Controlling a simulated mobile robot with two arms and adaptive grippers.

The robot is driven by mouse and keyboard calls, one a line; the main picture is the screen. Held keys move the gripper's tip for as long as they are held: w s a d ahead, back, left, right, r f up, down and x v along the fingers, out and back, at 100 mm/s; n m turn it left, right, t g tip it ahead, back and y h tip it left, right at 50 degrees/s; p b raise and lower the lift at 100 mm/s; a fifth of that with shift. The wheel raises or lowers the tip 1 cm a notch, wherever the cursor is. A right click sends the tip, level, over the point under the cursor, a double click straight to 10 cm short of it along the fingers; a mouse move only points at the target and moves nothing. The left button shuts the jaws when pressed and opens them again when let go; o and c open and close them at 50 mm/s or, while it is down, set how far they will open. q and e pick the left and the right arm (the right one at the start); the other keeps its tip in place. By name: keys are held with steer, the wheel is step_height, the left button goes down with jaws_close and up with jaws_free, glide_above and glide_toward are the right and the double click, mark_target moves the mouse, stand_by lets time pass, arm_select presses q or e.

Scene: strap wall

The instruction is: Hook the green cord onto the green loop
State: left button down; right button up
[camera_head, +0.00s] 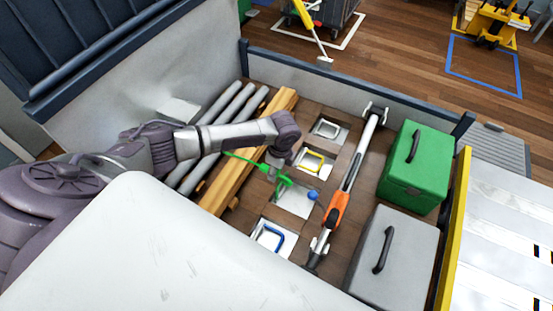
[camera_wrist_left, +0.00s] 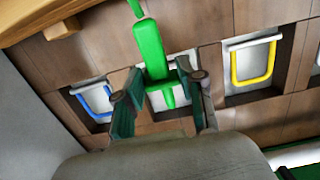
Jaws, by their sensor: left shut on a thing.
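My left gripper (camera_head: 273,172) is shut on the green cord's thick end piece and holds it over a white wall plate (camera_head: 296,201). The green cord (camera_head: 241,157) runs from there up to the left. In the left wrist view the cord's green end piece (camera_wrist_left: 150,50) sits between the fingertips (camera_wrist_left: 160,76) of my left gripper. A green curved part (camera_head: 283,185) shows just below the gripper in front of the plate. I cannot tell whether it is the hook or the green loop, or whether the two touch. My right gripper is not in view.
A blue loop (camera_head: 270,237), a yellow loop (camera_head: 314,162) and a white loop (camera_head: 327,129) sit on neighbouring plates. Wooden beams (camera_head: 245,160) and grey pipes lie to the left. An orange and grey bar (camera_head: 337,209), a green case (camera_head: 415,168) and a grey case (camera_head: 395,255) are to the right.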

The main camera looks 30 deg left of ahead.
arm_select(q)
steer(key=shift+s+a+p, duration=0.1)
steer(key=shift+a+p, duration=0.2)
steer(key=shift+a, duration=0.45)
steer(key=c, duration=0.6)
jaws_free()
steer(key=shift+a, duration=0.1)
steer(key=r, duration=0.4)
steer(key=d+r, duration=0.1)
steer(key=r, duration=0.7)
steer(key=shift+d, duration=0.15)
steer(key=shift+f, duration=0.1)
